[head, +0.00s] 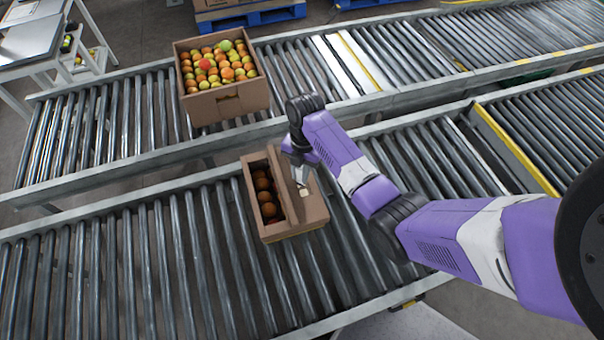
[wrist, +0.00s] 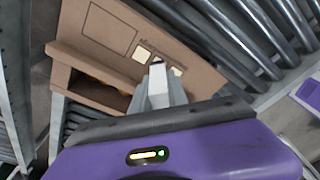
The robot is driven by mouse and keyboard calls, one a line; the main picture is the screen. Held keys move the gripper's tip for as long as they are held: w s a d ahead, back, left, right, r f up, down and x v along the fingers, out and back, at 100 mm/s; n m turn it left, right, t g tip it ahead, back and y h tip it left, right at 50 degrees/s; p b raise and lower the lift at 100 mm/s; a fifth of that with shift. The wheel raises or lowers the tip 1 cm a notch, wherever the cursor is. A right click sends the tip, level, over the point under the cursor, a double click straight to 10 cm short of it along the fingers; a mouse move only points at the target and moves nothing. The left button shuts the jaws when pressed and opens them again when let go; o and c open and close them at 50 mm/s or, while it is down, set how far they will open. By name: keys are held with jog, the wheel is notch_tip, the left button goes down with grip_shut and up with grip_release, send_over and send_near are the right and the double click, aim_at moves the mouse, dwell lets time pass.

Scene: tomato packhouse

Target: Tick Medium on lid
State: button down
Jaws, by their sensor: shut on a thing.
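The cardboard carton (head: 290,231) stands on the near roller conveyor. Tomatoes (head: 267,197) show through the uncovered strip at its left, and the brown lid (head: 314,208) covers its right part. In the wrist view the lid (wrist: 105,62) has a printed outline and a row of pale tick boxes (wrist: 143,54) with small lettering. I cannot read which box is Medium. My gripper (wrist: 157,82) is over the lid by the boxes, hiding part of the row. It is shut on a slim marker, mostly hidden between the fingers. I cannot tell whether its tip touches the lid.
An open carton (head: 229,104) full of red, orange and green tomatoes stands on the far conveyor (head: 120,118). The near conveyor (head: 100,275) is clear to the left of the lidded carton. A yellow-edged section (head: 515,150) lies at the right. A bench (head: 35,45) stands at upper left.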

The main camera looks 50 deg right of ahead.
jog(key=shift+w+a, duration=0.1)
jog(key=shift+w, duration=0.45)
jog(key=shift+s, duration=0.45)
dwell(0.5)
jog(key=shift+w, duration=0.35)
dwell(0.3)
notch_tip(320, 180, up, 6)
jog(key=p, duration=0.6)
jog(key=shift+s, duration=0.1)
dwell(0.5)
